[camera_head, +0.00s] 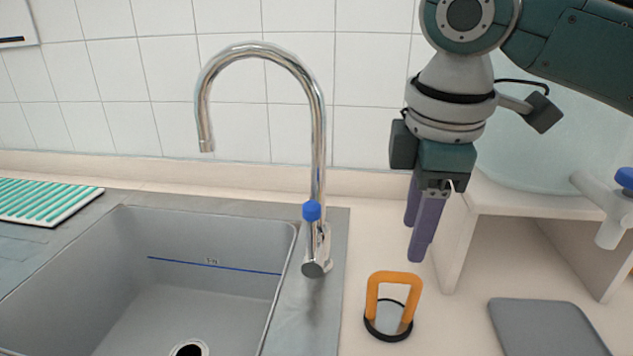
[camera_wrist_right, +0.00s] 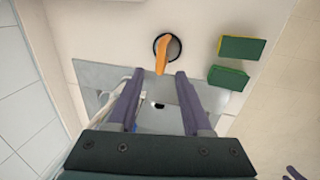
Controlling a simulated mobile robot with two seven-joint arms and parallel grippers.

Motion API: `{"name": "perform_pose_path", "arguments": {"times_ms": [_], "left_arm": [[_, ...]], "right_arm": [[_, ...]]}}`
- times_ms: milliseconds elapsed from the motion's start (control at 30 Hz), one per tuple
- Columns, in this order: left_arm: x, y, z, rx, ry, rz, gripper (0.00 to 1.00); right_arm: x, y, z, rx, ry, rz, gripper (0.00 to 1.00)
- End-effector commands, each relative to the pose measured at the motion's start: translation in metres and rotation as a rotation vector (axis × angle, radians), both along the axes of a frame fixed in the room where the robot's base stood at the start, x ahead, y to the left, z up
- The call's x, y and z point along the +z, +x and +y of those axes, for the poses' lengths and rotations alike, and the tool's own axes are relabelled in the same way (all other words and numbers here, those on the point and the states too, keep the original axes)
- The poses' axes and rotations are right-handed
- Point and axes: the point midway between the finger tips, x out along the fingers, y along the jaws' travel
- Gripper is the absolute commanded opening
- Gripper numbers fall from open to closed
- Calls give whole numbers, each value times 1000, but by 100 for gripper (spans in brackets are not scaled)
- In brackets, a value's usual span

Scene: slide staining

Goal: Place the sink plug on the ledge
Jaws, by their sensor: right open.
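The sink plug (camera_head: 405,326) has an orange handle (camera_head: 396,278) and a round black rim. It stands upright on the pale counter, right of the sink. It also shows in the right wrist view as an orange handle (camera_wrist_right: 161,53) over a black ring. My right gripper (camera_head: 414,243) points down, above and behind the plug, apart from it. Its purple fingers are open and empty; the wrist view shows the gap between them (camera_wrist_right: 160,76). A low pale ledge (camera_head: 150,165) runs along the tiled wall behind the sink. My left gripper is not recognisable in either view.
The grey sink (camera_head: 215,235) and tall chrome faucet (camera_head: 318,150) are left of the plug. A pale stand (camera_head: 459,240) and grey mat (camera_head: 548,328) are to the right. Two green-and-yellow blocks (camera_wrist_right: 241,47) (camera_wrist_right: 228,77) lie near the plug in the wrist view.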

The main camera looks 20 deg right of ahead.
Motion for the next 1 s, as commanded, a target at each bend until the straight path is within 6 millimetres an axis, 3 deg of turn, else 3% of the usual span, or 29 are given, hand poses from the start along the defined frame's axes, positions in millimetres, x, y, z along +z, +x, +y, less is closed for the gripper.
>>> {"name": "perform_pose_path", "arguments": {"times_ms": [133,267,367,500,600,800,1000], "left_arm": [[2,0,0,2,-2,0,50],[2,0,0,2,-2,0,50],[2,0,0,1,-1,0,50],[2,0,0,-1,0,0,50],[2,0,1,-1,3,1,50],[2,0,2,-4,5,0,50],[2,0,2,-6,8,1,50]], "right_arm": [[15,-3,2,0,1,-1,49],[4,-13,19,5,33,-5,49],[-20,-33,50,-9,105,-22,49],[-49,-74,92,-129,251,-64,49],[-59,-105,104,-289,334,-94,49],[-68,-158,83,-634,364,-142,49],[-68,-187,59,-802,321,-169,49]]}}
